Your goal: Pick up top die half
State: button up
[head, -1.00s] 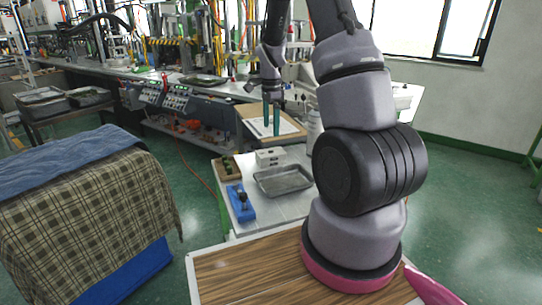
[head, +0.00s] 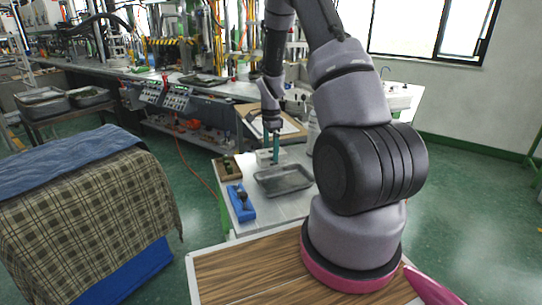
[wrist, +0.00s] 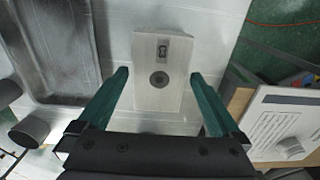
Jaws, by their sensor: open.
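The top die half looks like a pale grey metal block (wrist: 143,60) with a dark round hole and a small dark marked plate on its face. In the wrist view it lies on the light table between my fingers. My gripper (wrist: 160,76) is open, one teal finger on each side of the block, with visible gaps. In the head view my gripper (head: 271,146) is at the block, which shows as a small pale shape (head: 262,158) partly hidden by the fingers. I cannot tell from these views whether a second half lies beneath it.
A grey metal tray (head: 284,190) sits in front of the block, also at the left in the wrist view (wrist: 45,92). A brown wooden box (head: 223,173) and a blue holder (head: 236,212) stand to the left. A white panel with a knob (wrist: 275,118) lies at right in the wrist view.

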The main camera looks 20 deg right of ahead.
jog(key=c, duration=1.6)
